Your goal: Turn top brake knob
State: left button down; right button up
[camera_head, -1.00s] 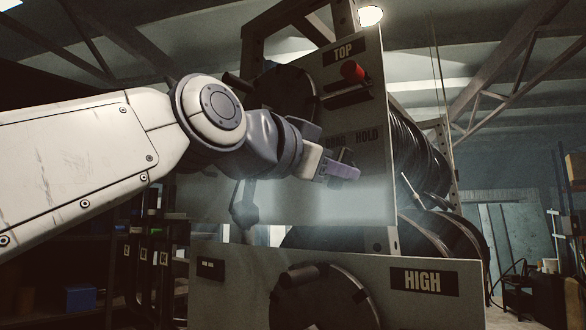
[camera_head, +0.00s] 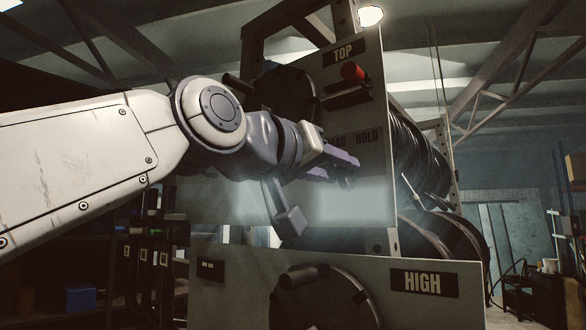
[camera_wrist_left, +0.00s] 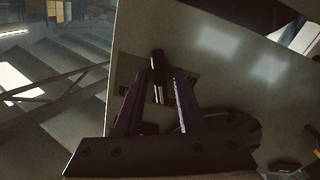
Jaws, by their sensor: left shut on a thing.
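The TOP panel (camera_head: 220,200) is a pale upright plate with a TOP label and a HOLD label (camera_head: 368,136); a second label left of HOLD is partly covered by my gripper. My left gripper (camera_head: 345,170), with purple fingers, is at this panel just below the labels. Its fingers are shut on a dark knob, which is mostly hidden in the head view. In the left wrist view the dark knob (camera_wrist_left: 158,68) with a light stripe shows between the fingertips. My right gripper is in neither view.
A red-tipped lever (camera_head: 353,71) sticks out above the labels. A dark round reel hub with a crank handle (camera_head: 238,83) is left of it. Below stands the HIGH panel (camera_head: 425,282) with its own crank. Black hose reels (camera_head: 420,165) are behind at the right.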

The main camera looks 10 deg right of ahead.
pick_arm(q)
jog(key=shift+n, duration=0.6)
jog(key=c, duration=0.8)
grip_release()
jog(key=shift+b+v, duration=2.35)
jog(key=shift+v, duration=3)
jog(key=shift+d, duration=0.1)
